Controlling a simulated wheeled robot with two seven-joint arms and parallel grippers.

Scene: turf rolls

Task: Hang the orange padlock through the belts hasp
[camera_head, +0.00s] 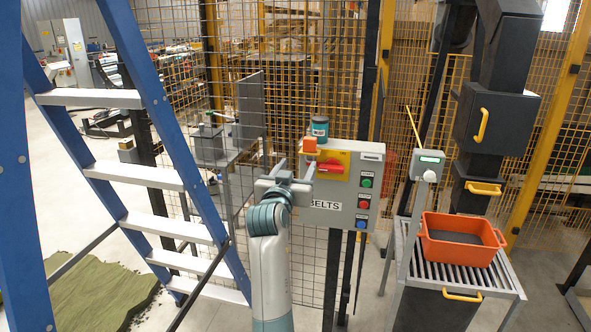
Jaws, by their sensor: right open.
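The orange padlock (309,144) shows as a small orange block at the upper left of the grey BELTS control box (340,207). It is beside the yellow plate (343,158) with the red switch handle (330,167). Its shackle and the hasp are too small to make out, so I cannot tell whether it hangs or rests there. My right gripper (297,165) is in front of the box's left side. Its fingers are apart and empty, with the right fingertip just below the padlock. My left gripper is not in view.
A blue stepladder (150,150) fills the left. At right, an orange crate (432,250) sits on a roller conveyor (415,278). Wire mesh fencing (300,100) stands behind.

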